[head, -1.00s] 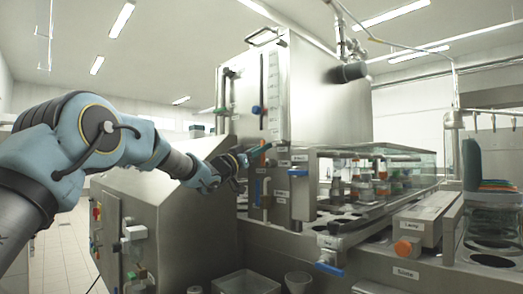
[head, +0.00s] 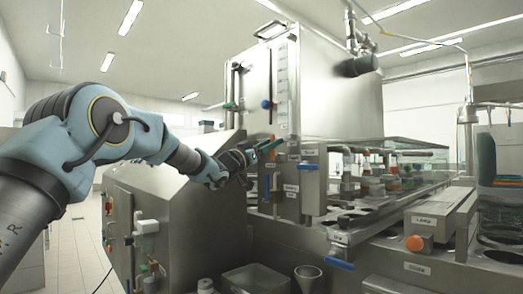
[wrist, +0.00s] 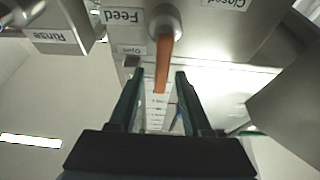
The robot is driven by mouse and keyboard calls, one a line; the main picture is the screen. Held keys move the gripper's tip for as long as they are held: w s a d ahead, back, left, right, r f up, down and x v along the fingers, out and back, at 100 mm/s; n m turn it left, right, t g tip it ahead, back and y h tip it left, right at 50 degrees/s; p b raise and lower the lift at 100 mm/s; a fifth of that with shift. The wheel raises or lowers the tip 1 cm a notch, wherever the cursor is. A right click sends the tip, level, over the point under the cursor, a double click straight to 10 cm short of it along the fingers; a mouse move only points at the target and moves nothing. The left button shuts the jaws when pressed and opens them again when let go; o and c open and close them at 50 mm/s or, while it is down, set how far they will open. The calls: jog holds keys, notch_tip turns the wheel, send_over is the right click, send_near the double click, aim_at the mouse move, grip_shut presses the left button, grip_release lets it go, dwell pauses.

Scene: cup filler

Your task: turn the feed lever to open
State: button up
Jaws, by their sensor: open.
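The feed lever (wrist: 162,65) is an orange bar on a round metal pivot. In the wrist view it points down the picture from the pivot, beside the "Feed" label (wrist: 122,16). A "Closed" label (wrist: 225,3) is at the top right, and a small "Open" label (wrist: 131,49) is left of the lever. My gripper (wrist: 158,78) is open, with one dark teal finger on each side of the lever's free end. Gaps show on both sides. In the head view my gripper (head: 270,146) is at the machine's front panel and largely hides the lever.
A "Rinse" label (wrist: 52,36) sits on a neighbouring part. The tall steel tank (head: 318,90) rises above. A clear-covered cup conveyor (head: 390,190) is at right. A tub (head: 255,278) and funnel (head: 307,273) stand below.

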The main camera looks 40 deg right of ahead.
jog(key=b+v, duration=0.2)
jog(key=v, duration=0.8)
jog(key=shift+a, duration=0.1)
